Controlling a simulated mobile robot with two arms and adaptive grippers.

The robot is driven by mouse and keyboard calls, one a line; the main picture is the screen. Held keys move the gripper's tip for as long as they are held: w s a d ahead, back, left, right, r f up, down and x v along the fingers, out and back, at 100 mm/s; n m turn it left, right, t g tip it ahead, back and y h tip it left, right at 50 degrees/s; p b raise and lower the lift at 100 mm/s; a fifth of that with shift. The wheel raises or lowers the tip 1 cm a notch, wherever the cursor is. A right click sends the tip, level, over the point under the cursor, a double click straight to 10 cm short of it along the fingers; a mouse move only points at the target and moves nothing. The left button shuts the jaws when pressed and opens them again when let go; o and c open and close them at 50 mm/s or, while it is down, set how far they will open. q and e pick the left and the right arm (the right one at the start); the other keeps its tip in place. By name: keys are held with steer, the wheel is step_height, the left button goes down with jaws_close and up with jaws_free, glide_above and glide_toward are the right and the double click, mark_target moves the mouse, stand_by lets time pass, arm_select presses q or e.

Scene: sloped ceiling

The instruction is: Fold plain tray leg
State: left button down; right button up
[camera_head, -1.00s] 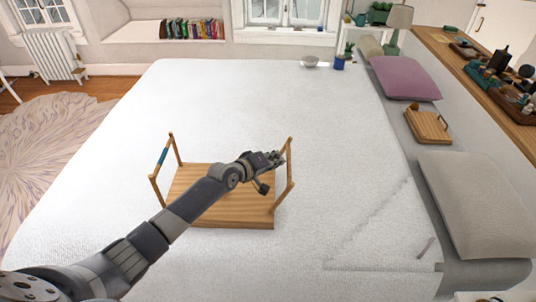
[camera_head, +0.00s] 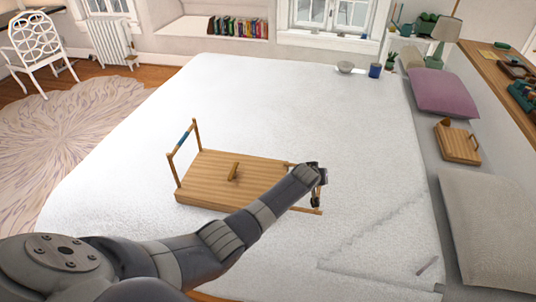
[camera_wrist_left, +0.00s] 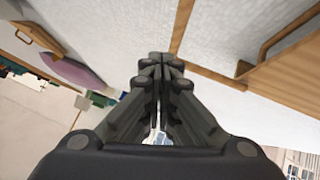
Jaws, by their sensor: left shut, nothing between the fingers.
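In the left wrist view the shut fingers (camera_wrist_left: 160,62) point past a plain leg bar (camera_wrist_left: 180,28), with the tray (camera_wrist_left: 290,75) at right. My right gripper is not in view.
The bed (camera_head: 290,100) is clear around the tray. A second, smaller wooden tray (camera_head: 457,144) lies at the right among pillows (camera_head: 446,92). A bowl (camera_head: 345,68) and a blue cup (camera_head: 375,70) stand at the far edge.

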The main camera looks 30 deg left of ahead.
arm_select(q)
steer(key=f+b, duration=0.1)
steer(key=d+f+b, duration=0.1)
steer(key=f, duration=0.1)
steer(key=shift+w, duration=0.2)
steer(key=shift+w+d+f+b, duration=0.1)
steer(key=shift+d+f+b, duration=0.1)
steer(key=shift+f+b, duration=0.45)
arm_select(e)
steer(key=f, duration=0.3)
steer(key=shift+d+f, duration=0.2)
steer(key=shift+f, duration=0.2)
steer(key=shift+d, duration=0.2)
arm_select(q)
steer(key=s+d+r+p, duration=0.3)
steer(key=s+r, duration=0.3)
steer(key=r, duration=0.5)
steer(key=shift+d+p, duration=0.4)
steer(key=shift+d, duration=0.25)
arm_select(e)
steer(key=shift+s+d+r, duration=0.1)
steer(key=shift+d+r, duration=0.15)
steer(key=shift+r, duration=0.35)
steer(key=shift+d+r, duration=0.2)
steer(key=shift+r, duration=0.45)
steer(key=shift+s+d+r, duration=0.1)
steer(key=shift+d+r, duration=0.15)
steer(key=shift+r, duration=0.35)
